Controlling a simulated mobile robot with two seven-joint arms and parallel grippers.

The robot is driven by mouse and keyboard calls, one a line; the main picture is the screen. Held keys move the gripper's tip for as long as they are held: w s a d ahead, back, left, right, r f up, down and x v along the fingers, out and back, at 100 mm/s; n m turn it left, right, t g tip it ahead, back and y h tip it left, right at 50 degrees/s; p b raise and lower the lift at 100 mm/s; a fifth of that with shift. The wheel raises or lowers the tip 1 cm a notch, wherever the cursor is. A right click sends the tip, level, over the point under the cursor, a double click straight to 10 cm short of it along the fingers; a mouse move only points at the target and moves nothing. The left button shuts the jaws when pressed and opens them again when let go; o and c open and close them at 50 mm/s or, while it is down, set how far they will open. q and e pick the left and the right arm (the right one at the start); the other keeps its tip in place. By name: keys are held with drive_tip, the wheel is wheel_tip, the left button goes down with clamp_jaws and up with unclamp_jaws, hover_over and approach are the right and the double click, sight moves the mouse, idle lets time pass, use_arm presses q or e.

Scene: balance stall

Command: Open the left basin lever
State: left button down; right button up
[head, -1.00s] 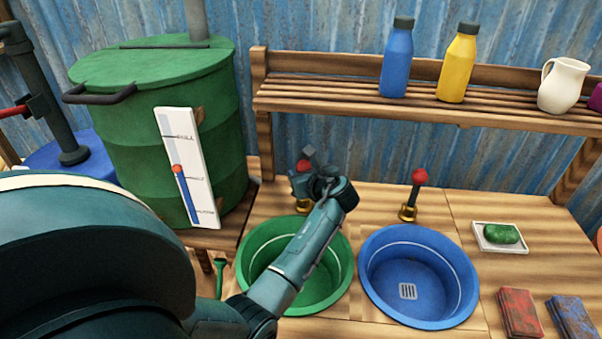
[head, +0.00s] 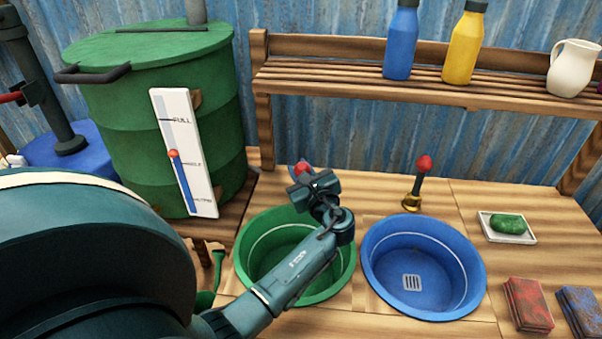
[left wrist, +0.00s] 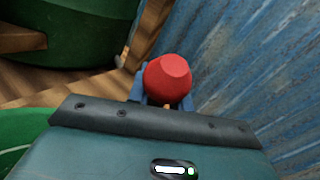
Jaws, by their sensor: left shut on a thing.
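The left basin lever has a red knob (head: 302,168) and stands behind the green basin (head: 262,246). In the left wrist view the red knob (left wrist: 168,80) sits between the blue fingertips of my left gripper (left wrist: 163,92). My left gripper (head: 303,178) is shut on the lever at its knob, and hides the lever's stem and base in the head view. The right lever (head: 419,180), with a red knob and brass base, stands upright behind the blue basin (head: 382,262). My right gripper is not in view.
A green barrel (head: 150,120) with a level gauge (head: 184,150) stands at the left. A shelf (head: 350,84) behind holds a blue bottle (head: 401,42), a yellow bottle (head: 465,46) and a white jug (head: 573,68). A soap dish (head: 520,236) lies at the right.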

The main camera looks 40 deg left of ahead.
use_arm(q)
drive_tip(key=shift+s+d+f+n+y+b, duration=0.15)
drive_tip(key=shift+s+n+y+b, duration=0.25)
drive_tip(key=shift+y+b, duration=0.45)
drive_tip(key=shift+s+d+b, duration=0.1)
drive_tip(key=shift+s+b, duration=0.05)
drive_tip(key=shift+b, duration=0.15)
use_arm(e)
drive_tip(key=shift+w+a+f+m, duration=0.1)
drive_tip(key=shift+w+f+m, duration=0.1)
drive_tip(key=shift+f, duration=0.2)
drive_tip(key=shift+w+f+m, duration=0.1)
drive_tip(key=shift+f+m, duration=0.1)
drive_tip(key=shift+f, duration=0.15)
use_arm(q)
drive_tip(key=c, duration=1.3)
unclamp_jaws()
drive_tip(key=shift+s, duration=0.1)
drive_tip(key=shift+o, duration=0.2)
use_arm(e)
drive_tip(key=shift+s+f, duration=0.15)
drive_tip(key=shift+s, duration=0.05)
